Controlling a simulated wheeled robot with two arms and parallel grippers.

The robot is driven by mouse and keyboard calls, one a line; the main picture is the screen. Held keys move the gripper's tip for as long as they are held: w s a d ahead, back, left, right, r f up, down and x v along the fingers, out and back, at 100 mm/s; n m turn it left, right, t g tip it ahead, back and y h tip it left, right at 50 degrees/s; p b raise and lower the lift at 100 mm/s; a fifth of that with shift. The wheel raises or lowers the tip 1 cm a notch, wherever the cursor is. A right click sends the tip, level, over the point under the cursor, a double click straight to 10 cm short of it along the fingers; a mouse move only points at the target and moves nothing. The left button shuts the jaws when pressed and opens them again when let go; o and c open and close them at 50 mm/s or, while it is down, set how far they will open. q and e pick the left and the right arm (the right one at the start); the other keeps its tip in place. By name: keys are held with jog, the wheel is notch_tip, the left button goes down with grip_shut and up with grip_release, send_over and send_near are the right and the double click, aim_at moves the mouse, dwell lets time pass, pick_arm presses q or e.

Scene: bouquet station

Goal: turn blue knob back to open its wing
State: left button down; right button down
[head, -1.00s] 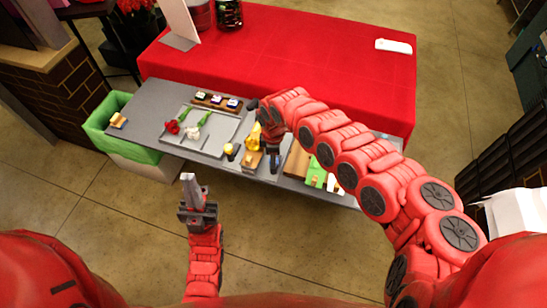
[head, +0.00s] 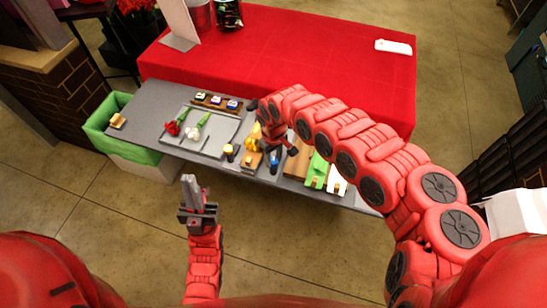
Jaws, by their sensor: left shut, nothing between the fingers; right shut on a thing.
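The blue knob (head: 274,162) stands at the front of the grey table, right of a yellow-topped knob (head: 229,150) and a wooden block (head: 251,160). My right gripper (head: 275,152) reaches down over the blue knob and is shut on it; the fingers are small and partly hidden, so the exact grip is hard to see. Yellow parts (head: 253,136) stand just behind the block. I cannot tell which part is the blue knob's wing. My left gripper (head: 190,186) is shut and empty, in front of the table, apart from everything.
A tray (head: 215,140) with a red flower (head: 174,127) and a white flower (head: 193,134) lies left. Behind it is a wooden rack (head: 217,102) of small blocks. Green (head: 317,170) and white (head: 337,180) pieces lie right. A green-lined bin (head: 100,122) stands at the left end.

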jog(key=shift+m, duration=0.8)
jog(key=c, duration=0.5)
grip_release()
jog(key=shift+r, duration=0.1)
jog(key=r, duration=0.2)
jog(key=r+b, duration=0.1)
jog(key=r, duration=0.2)
jog(key=r+b, duration=0.1)
jog(key=r, duration=0.1)
jog(key=shift+w+d+r, duration=0.1)
jog(key=shift+w+r, duration=0.15)
jog(key=shift+r, duration=0.05)
notch_tip(320, 180, up, 5)
send_over(274, 159)
jog(key=r+p, duration=0.4)
jog(key=p, duration=0.1)
jog(key=shift+s+r, duration=0.25)
jog(key=shift+r, duration=0.1)
